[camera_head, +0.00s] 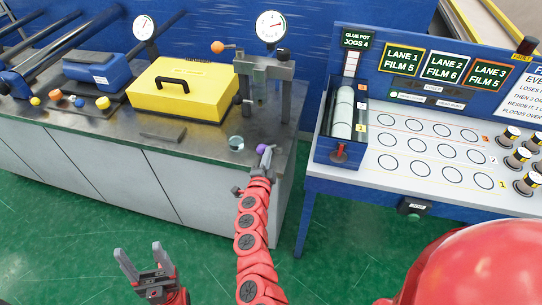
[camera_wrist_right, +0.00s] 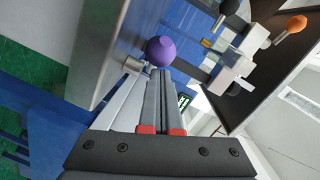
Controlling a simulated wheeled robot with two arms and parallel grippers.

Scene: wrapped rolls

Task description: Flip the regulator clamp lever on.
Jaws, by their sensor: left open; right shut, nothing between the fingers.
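A purple ball knob (camera_head: 261,148) sits at the right front edge of the steel bench; it also shows in the wrist view (camera_wrist_right: 160,51), just past my right fingertips. My right gripper (camera_head: 267,158) is shut and empty, close beside this knob; I cannot tell whether they touch. A grey clamp frame (camera_head: 262,88) stands behind it with a round gauge (camera_head: 271,27) on top. An orange knob (camera_head: 217,47) is on an arm at its left and a black knob (camera_head: 283,54) at its right. No readable label tells which is the clamp lever. My left gripper (camera_head: 146,262) is open and empty above the floor.
A yellow case (camera_head: 182,88) and a blue unit (camera_head: 97,70) stand on the bench (camera_head: 207,142). A small clear cup (camera_head: 236,143) is left of the purple knob. A blue-framed table (camera_head: 420,178) with printed circles stands at the right. The green floor in front is open.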

